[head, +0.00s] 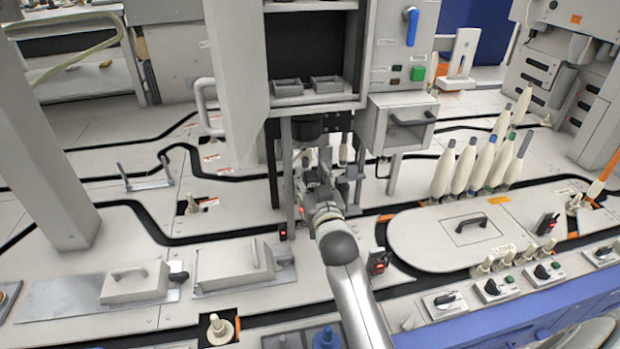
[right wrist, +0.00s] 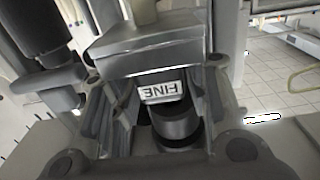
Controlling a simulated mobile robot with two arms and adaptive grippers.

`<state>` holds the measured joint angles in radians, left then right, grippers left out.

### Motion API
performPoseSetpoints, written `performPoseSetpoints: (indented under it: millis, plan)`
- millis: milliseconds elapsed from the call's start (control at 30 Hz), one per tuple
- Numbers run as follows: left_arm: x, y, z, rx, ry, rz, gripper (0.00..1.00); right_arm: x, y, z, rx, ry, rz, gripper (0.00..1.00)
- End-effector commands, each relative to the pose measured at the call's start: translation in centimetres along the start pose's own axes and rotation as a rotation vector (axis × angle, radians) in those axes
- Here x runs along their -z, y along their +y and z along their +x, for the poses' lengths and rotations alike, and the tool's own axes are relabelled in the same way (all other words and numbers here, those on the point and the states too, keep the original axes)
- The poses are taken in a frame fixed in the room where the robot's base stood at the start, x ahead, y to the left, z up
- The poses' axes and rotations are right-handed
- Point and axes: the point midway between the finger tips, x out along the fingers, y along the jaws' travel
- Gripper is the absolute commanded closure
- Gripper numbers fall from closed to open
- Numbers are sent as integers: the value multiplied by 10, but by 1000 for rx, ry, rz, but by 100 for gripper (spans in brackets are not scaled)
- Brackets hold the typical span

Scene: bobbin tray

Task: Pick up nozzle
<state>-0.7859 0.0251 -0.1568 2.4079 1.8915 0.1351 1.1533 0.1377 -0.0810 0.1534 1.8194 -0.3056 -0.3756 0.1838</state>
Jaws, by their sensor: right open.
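A dark cylindrical piece (right wrist: 177,125) with a white label reading FINE, upside down in the right wrist view, appears to be the nozzle. It shows between the fingers of my right gripper (right wrist: 160,92). The fingers are open, one on each side; I cannot tell whether either touches it. A grey block (right wrist: 150,45) sits directly beyond the label. In the head view my right gripper (head: 320,172) reaches in under the machine's tall housing, between its posts. My own gripper and arm hide the nozzle there. My left gripper is not in view.
The machine housing (head: 235,80) and its posts stand close around my right gripper. A dark cylinder (head: 307,126) hangs just above it. Several cream bobbins (head: 465,165) stand to the right, behind an oval cover (head: 420,235). Handled plates (head: 135,283) lie front left.

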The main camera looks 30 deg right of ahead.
Motion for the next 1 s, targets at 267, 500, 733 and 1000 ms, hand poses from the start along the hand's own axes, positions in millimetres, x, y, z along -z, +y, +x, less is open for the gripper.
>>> performPoseSetpoints:
  millis: [267,500,733,1000]
  plan:
    - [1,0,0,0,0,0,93,-1,-1,-1,-1,-3,1,57]
    - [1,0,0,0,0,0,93,-1,-1,-1,0,-3,1,87]
    - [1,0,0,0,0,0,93,0,-1,-1,0,-2,0,93]
    - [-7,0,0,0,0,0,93,7,0,1,0,-1,0,93]
